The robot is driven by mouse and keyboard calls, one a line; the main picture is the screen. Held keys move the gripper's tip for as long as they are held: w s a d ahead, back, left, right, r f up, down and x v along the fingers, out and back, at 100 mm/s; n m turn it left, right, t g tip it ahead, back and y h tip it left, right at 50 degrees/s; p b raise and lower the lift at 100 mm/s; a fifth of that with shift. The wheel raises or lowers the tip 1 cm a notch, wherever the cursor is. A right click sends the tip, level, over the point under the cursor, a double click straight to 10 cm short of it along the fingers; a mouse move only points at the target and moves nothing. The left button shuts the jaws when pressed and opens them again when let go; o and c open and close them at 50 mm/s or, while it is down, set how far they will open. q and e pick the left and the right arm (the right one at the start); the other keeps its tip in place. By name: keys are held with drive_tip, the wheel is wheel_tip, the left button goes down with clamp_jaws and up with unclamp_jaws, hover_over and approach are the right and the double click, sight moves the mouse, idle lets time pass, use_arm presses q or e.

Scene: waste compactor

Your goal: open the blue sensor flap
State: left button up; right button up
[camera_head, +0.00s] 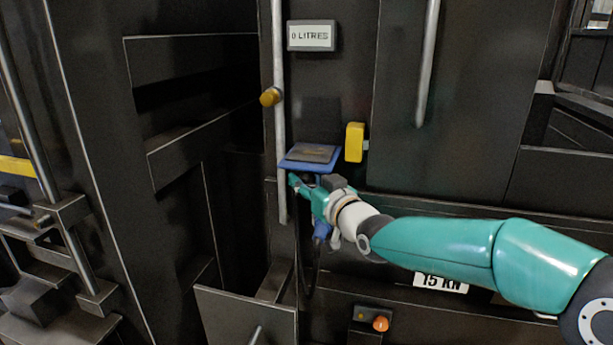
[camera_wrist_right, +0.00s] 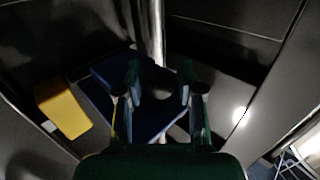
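The blue sensor flap (camera_head: 310,157) has a blue rim and a dark grey inner panel. It sits on the dark machine front, just right of a vertical metal bar, and looks swung out from the wall, nearly level. My right gripper (camera_head: 297,181) is just below it, reaching in from the right. In the right wrist view, the gripper's two fingers (camera_wrist_right: 160,84) stand apart over the dark blue flap (camera_wrist_right: 112,72), with nothing clearly held between them. I cannot tell whether a finger touches the flap. My left gripper is not in view.
A yellow block (camera_head: 354,142) is right of the flap; it also shows in the right wrist view (camera_wrist_right: 62,108). A "0 LITRES" display (camera_head: 312,36) is above. A blue part (camera_head: 322,229) hangs below my gripper.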

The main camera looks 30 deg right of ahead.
drive_tip(key=shift+w, duration=0.1)
clamp_jaws()
idle(0.3)
